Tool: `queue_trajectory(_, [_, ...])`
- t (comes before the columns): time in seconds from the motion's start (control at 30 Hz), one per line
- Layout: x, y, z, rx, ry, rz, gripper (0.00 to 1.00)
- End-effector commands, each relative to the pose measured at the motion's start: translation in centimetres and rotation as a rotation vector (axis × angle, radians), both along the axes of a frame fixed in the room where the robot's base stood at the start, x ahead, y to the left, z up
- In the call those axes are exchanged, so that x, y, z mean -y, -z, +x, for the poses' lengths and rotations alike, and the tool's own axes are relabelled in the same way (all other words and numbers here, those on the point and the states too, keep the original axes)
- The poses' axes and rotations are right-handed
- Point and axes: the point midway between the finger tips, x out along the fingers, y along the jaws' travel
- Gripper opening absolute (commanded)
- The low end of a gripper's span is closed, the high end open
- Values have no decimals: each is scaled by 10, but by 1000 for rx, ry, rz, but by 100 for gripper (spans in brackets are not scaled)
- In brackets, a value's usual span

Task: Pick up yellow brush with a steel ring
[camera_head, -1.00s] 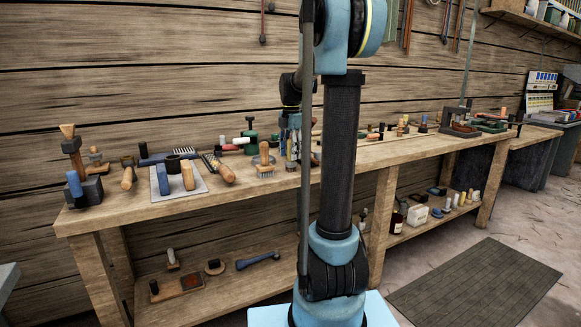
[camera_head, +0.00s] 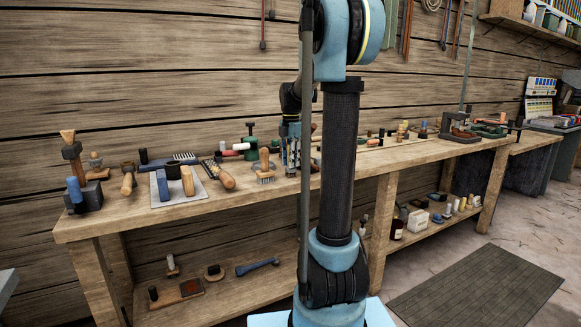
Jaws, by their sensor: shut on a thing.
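My gripper (camera_head: 291,158) is low over the middle of the workbench, just right of a wooden-handled brush (camera_head: 264,160) with pale bristles. Its fingers point down and are shut on a slim thing, taken to be the yellow brush. That thing is too small and too covered by the fingers for its steel ring to be made out. My arm's dark upright link hides part of the bench just to the right.
The workbench (camera_head: 120,222) is crowded close to my gripper. A pale tray (camera_head: 158,202) holds a blue and a tan handle to the left. A green tool (camera_head: 250,142) stands behind. More tools line the bench to the right, and a lower shelf (camera_head: 215,297) holds others.

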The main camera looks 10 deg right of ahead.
Motion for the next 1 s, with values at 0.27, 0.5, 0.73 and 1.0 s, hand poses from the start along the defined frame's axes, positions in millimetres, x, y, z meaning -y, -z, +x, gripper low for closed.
queue_trajectory(0.27, [0, -37, 0, 0, 0, 0, 0])
queue_trajectory(0.5, [0, -77, 0, 0, 0, 0, 0])
queue_trajectory(0.73, [0, -96, 0, 0, 0, 0, 0])
queue_trajectory(1.0, [0, -98, 0, 0, 0, 0, 0])
